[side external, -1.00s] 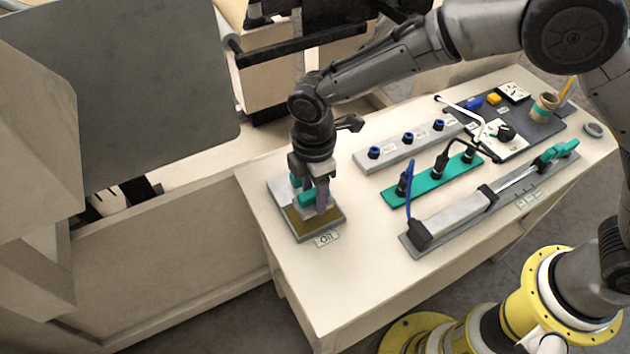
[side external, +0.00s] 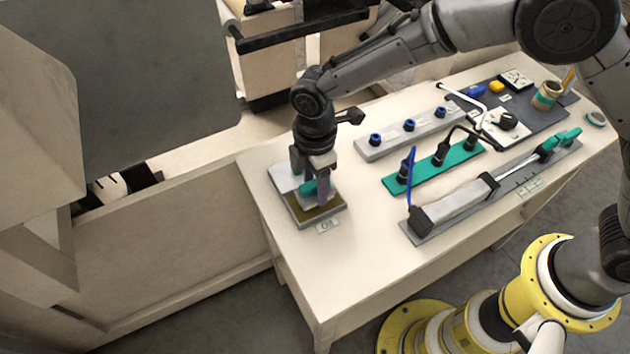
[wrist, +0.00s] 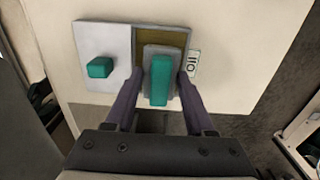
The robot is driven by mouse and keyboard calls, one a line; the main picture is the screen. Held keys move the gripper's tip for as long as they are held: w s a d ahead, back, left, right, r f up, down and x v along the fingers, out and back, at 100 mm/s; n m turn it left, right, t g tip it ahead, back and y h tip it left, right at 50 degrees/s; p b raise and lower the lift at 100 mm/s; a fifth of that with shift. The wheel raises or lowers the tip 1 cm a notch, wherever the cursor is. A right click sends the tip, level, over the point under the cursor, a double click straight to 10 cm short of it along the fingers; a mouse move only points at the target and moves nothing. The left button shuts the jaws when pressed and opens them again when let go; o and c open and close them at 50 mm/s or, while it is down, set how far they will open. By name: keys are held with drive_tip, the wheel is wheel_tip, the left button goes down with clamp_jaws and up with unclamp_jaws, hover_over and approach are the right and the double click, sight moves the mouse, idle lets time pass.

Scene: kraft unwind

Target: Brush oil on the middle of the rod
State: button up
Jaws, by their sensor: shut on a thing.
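My gripper (wrist: 160,90) is shut on a teal-handled grey applicator, whose handle (wrist: 160,80) stands between the two purple-grey fingers. The applicator is at the olive-brown oil well (wrist: 176,37) of a tray; I cannot tell how firmly it touches the oil. In the side view the oil tray (side external: 322,212) lies at the table's left end, behind an "OIL" label, with my gripper (side external: 318,196) over it. The silver rod (side external: 513,168) extends from a grey cylinder (side external: 455,203) to a teal end piece (side external: 557,144) on a grey base at the front right.
A second teal block (wrist: 100,67) sits on the tray's pale half. A dark mat (side external: 545,118) with small items is farther right. Bare tabletop lies around the tray.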

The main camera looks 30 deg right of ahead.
sight(315, 183)
drive_tip(key=shift+f, duration=0.75)
idle(1.4)
drive_tip(key=shift+r, duration=2.65)
